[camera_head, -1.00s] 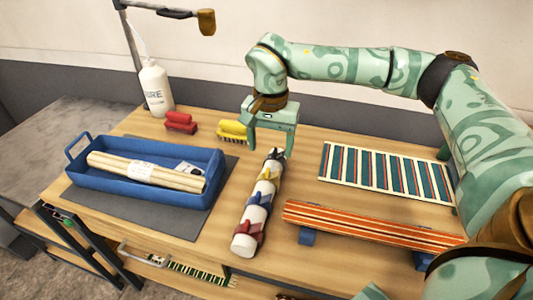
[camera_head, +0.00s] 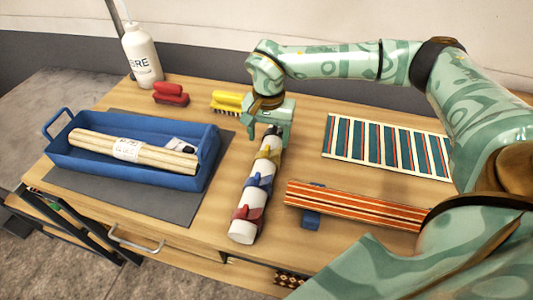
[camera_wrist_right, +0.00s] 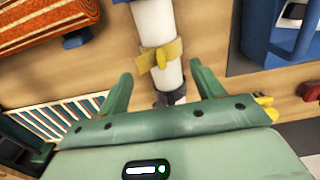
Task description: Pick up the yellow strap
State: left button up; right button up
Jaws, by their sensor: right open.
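The yellow strap (camera_head: 268,155) is wrapped around a white roll (camera_head: 242,231) on the wooden table, with a tab sticking out. It is the strap nearest the far end apart from a dark one. In the right wrist view the yellow strap (camera_wrist_right: 161,55) lies just beyond the open fingers, across the roll. My right gripper (camera_head: 268,136) is open and empty above the roll's far end, near the dark strap. In the right wrist view my right gripper (camera_wrist_right: 164,84) has one finger on each side of the roll. My left gripper is not in view.
A blue strap (camera_head: 258,181) and a red strap (camera_head: 249,214) circle the same roll. A blue tray (camera_head: 130,175) stands left, a yellow brush (camera_head: 228,101) behind. An orange striped rug piece (camera_head: 350,205) and a striped panel (camera_head: 385,147) lie right.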

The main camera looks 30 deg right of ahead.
aim_at(267, 147)
jog(key=f+b, duration=0.1)
jog(key=f, duration=0.4)
jog(key=shift+a+f, duration=0.1)
jog(key=shift+a, duration=0.1)
jog(key=c, duration=1.1)
jog(key=shift+o, duration=0.2)
